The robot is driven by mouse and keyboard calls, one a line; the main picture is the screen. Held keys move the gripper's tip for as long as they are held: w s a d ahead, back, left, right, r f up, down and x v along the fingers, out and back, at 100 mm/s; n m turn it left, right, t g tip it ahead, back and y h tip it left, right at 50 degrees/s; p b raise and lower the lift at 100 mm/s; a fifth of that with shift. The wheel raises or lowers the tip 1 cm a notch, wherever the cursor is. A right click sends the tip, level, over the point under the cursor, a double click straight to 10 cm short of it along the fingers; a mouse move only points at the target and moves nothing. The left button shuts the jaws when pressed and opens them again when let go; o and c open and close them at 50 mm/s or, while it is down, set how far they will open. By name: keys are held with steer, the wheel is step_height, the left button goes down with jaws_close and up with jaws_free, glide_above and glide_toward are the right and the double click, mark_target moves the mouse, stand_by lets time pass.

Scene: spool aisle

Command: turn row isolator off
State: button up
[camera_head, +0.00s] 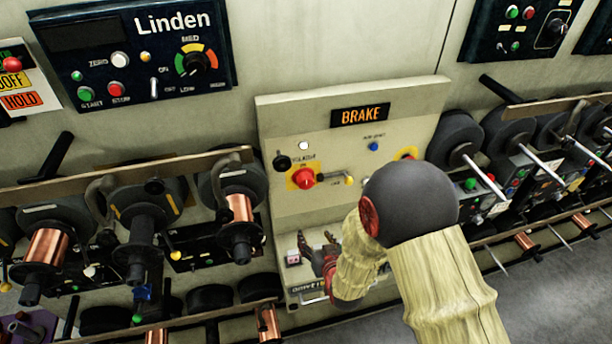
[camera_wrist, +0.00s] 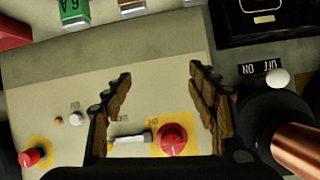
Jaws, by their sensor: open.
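A red knob (camera_head: 303,178) on a yellow square plate sits on the pale BRAKE panel (camera_head: 300,111). It looks like a rotary isolator switch, but I cannot read its label for certain. A small lever (camera_head: 334,178) stands to its right. In the wrist view, turned over, the red knob (camera_wrist: 172,139) and the silver lever (camera_wrist: 128,138) show low between my fingers. My gripper (camera_wrist: 160,78) is open and empty. In the head view, my gripper (camera_head: 328,262) is below the knob, partly hidden by my arm. I see no contact with the knob.
Spool racks with copper spools (camera_head: 48,250) flank the panel, leaving a narrow space. A second red button (camera_wrist: 31,157) on yellow is at the left in the wrist view. A green block (camera_wrist: 73,12) lies beyond the fingers. The Linden box (camera_head: 140,50) hangs upper left.

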steer(key=w+a+r+t, duration=0.1)
steer(key=w+r+t, duration=0.25)
steer(key=r, duration=0.35)
steer(key=t+y, duration=0.1)
steer(key=t, duration=0.1)
glide_toward(306, 186)
steer(key=d+x, duration=0.1)
steer(key=x, duration=0.1)
steer(key=shift+m, duration=0.4)
steer(key=shift+a+p+x, duration=0.2)
steer(key=shift+p+x, duration=0.1)
steer(key=shift+x, duration=1.8)
steer(key=shift+a+p+x, duration=0.25)
steer(key=shift+p+x, duration=0.05)
steer(key=shift+x, duration=1.8)
steer(key=shift+s, duration=0.1)
steer(key=shift+c, duration=0.4)
steer(key=c, duration=1.1)
